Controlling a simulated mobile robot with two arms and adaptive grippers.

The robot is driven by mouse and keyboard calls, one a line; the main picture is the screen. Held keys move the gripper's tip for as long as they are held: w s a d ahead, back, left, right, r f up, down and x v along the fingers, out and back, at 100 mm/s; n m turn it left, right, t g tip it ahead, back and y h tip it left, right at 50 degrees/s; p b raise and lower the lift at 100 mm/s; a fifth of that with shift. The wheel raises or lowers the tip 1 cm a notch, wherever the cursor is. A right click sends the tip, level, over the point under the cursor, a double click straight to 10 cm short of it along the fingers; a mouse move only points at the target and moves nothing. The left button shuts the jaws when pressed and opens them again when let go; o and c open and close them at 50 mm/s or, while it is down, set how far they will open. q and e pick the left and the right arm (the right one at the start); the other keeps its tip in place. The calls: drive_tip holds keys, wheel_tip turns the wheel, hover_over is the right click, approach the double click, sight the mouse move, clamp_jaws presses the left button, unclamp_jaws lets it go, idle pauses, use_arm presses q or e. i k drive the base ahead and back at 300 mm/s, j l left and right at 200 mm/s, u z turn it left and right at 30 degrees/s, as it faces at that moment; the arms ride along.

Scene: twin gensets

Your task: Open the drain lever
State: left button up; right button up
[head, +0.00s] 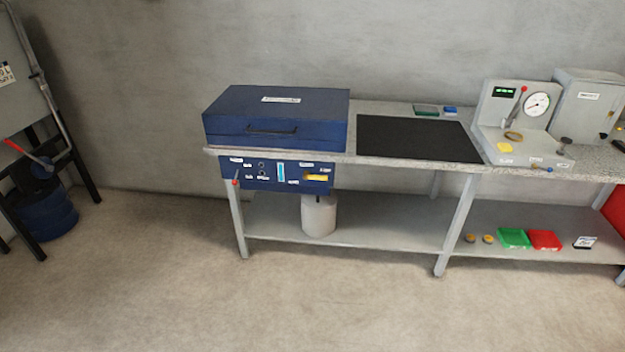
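A blue front panel (255,174) hangs under the left end of the bench, with small labels too small to read. A yellow part (316,177) sits at its right side, and a small red-tipped lever (236,182) is at its left edge. Another red-handled lever (22,150) is on the grey machine at the far left. I cannot tell which of these is the drain lever. A pale cylindrical container (319,215) stands on the lower shelf below the yellow part. Neither of my grippers is in view.
A closed blue lidded box (276,118) and a black mat (418,139) are on the bench. A gauge stand (519,115) is at the right. A blue drum (47,216) stands at the left. The floor (200,310) in front is clear.

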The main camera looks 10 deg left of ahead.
sight(306, 176)
drive_tip(key=i+l, duration=0.2)
drive_tip(key=i, duration=0.25)
drive_tip(key=i+l, duration=0.25)
drive_tip(key=i, duration=0.25)
drive_tip(key=i+l, duration=0.2)
drive_tip(key=i, duration=0.25)
drive_tip(key=u, duration=0.05)
